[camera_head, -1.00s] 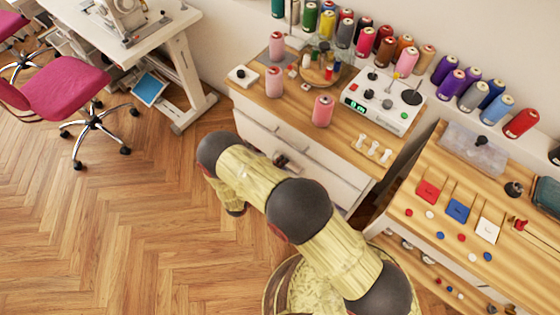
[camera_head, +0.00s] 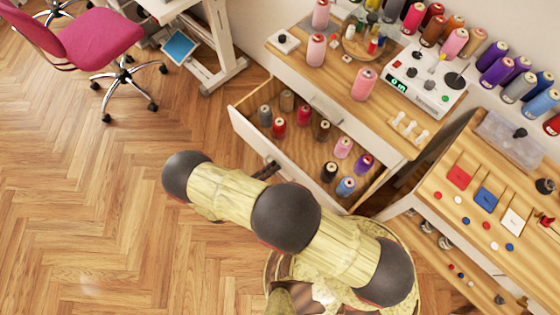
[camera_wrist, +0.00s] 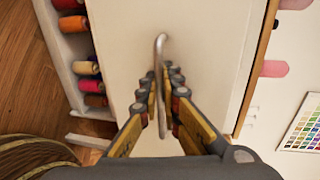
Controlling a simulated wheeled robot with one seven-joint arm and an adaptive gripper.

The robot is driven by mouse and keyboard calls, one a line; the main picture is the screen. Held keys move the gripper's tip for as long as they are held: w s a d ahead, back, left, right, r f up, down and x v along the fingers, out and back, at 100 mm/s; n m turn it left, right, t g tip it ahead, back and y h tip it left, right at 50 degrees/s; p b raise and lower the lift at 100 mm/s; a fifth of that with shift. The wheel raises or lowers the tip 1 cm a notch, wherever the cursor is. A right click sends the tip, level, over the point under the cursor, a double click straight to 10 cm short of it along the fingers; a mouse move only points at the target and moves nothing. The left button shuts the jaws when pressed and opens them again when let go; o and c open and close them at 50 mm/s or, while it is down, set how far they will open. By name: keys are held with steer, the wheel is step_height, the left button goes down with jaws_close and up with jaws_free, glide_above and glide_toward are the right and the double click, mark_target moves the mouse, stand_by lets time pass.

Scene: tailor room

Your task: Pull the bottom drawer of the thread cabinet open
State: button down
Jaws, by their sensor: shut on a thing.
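The thread cabinet (camera_head: 300,82) is white with a wooden top. One drawer (camera_head: 282,160) stands well out below a white front that stays closed. Several coloured spools (camera_head: 303,115) stand upright inside it. I cannot tell from the head view whether any drawer lies lower. My gripper (camera_head: 268,170) is at the outside of the open drawer's front, mostly hidden by my arm. In the wrist view, my gripper (camera_wrist: 159,100) is shut on a curved metal handle (camera_wrist: 160,42) on a white front (camera_wrist: 120,60).
Pink spools and a round wooden tray (camera_head: 366,45) stand on the cabinet top. A worktable (camera_head: 450,170) is close at the right. A pink chair (camera_head: 100,38) stands at the upper left. The wooden floor (camera_head: 110,200) left of the drawer is clear.

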steer(key=shift+f+v, duration=0.2)
steer(key=shift+v, duration=0.85)
steer(key=c, duration=2.3)
jaws_free()
steer(key=v, duration=1.2)
steer(key=shift+s+f, duration=0.1)
